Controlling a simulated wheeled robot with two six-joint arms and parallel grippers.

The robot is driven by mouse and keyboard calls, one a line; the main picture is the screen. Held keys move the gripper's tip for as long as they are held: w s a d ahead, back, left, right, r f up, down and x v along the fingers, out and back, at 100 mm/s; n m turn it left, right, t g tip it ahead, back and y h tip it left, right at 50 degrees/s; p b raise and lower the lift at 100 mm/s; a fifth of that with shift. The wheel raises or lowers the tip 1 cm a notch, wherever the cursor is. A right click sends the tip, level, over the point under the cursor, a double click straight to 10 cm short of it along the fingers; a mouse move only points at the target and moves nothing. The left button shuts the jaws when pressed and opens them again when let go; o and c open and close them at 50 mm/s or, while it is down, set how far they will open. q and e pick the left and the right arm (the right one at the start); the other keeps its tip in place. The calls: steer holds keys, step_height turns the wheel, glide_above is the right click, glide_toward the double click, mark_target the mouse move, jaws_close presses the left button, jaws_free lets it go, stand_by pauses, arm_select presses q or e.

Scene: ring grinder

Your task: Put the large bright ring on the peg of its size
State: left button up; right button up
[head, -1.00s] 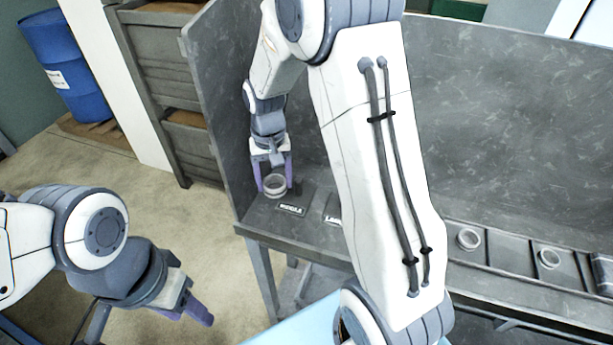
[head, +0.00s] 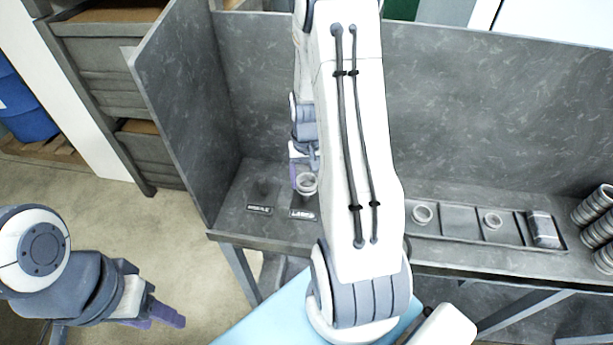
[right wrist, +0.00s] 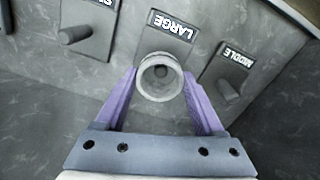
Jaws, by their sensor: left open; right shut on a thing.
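My right gripper (right wrist: 160,100) is shut on a pale grey ring (right wrist: 159,77), which also shows in the head view (head: 307,184). The ring is in front of the plate marked LARGE (right wrist: 172,24) in the right wrist view. A darker shape shows inside the ring; I cannot tell whether the large peg is through it or only behind it. The middle peg (right wrist: 228,92) stands bare to the right, and another bare peg (right wrist: 75,35) stands to the left. My left gripper (head: 168,316) is open and empty, off the bench at the lower left.
Stacked rings (head: 597,215) stand at the far right. Grey bench walls (head: 180,110) rise left and behind.

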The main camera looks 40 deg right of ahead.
mark_target(306, 186)
steer(key=shift+f+b, duration=1.35)
steer(key=shift+f, duration=0.55)
steer(key=shift+a, duration=0.1)
steer(key=shift+f, duration=0.6)
steer(key=o, duration=1.3)
steer(key=shift+r, duration=0.1)
step_height(306, 186, up, 11)
steer(key=p, duration=0.9)
